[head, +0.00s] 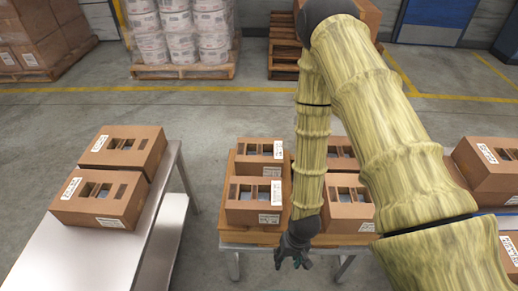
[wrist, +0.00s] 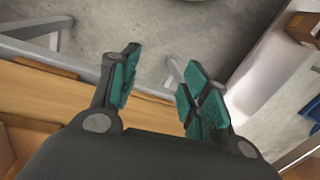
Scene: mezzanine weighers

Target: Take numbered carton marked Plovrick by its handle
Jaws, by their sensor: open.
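Several brown cartons with cut-out openings in their tops and white labels stand on the tables. Two are on the left table, a front carton (head: 103,198) and a back carton (head: 123,150). On the middle table are a front-left carton (head: 250,213), a back-left carton (head: 246,164) and others partly hidden by my arm. The label print is too small to read, so I cannot tell which is marked Plovrick. My gripper (head: 291,262) is open and empty, past the middle table's front edge. In the wrist view its teal-padded fingers (wrist: 161,75) are apart above bare floor.
The left steel table (head: 60,262) and the middle table's wooden board (head: 232,232) have a floor gap between them. More cartons (head: 487,165) stand at the right. Wrapped pails on a pallet (head: 185,72) are behind. In the wrist view a brown carton (wrist: 303,28) shows at upper right.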

